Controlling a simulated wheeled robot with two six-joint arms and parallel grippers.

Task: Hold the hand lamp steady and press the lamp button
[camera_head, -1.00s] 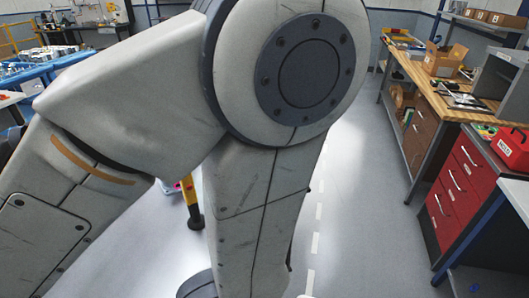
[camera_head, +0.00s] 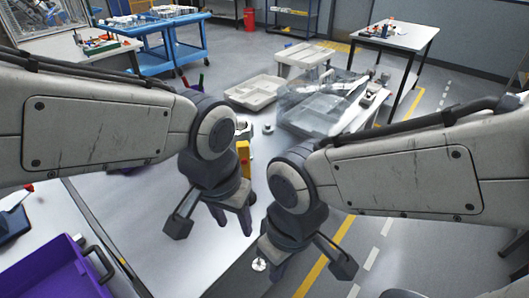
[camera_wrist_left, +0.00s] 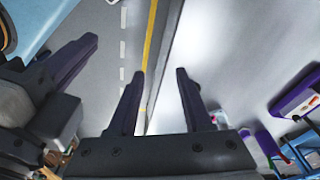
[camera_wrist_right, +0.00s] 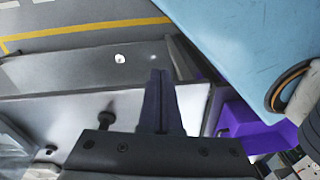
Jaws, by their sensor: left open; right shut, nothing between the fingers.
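I cannot make out the hand lamp or its button for certain. A yellow upright object (camera_head: 243,158) stands just behind my left gripper in the head view, partly covered by it; I cannot tell what it is. My left gripper (camera_head: 232,226) is open and empty, pointing down over the pale table. Its two spread fingers (camera_wrist_left: 160,76) show in the left wrist view. My right gripper (camera_head: 274,274) is beside it to the right, near the table edge. In the right wrist view its fingers (camera_wrist_right: 157,76) are shut together with nothing between them.
A purple bin (camera_head: 42,270) is at the lower left. A grey tray (camera_head: 253,92) and a clear bin (camera_head: 312,118) are at the back of the table. A small pale round piece (camera_head: 259,265) shows near my right gripper. Blue carts (camera_head: 150,60) stand further back.

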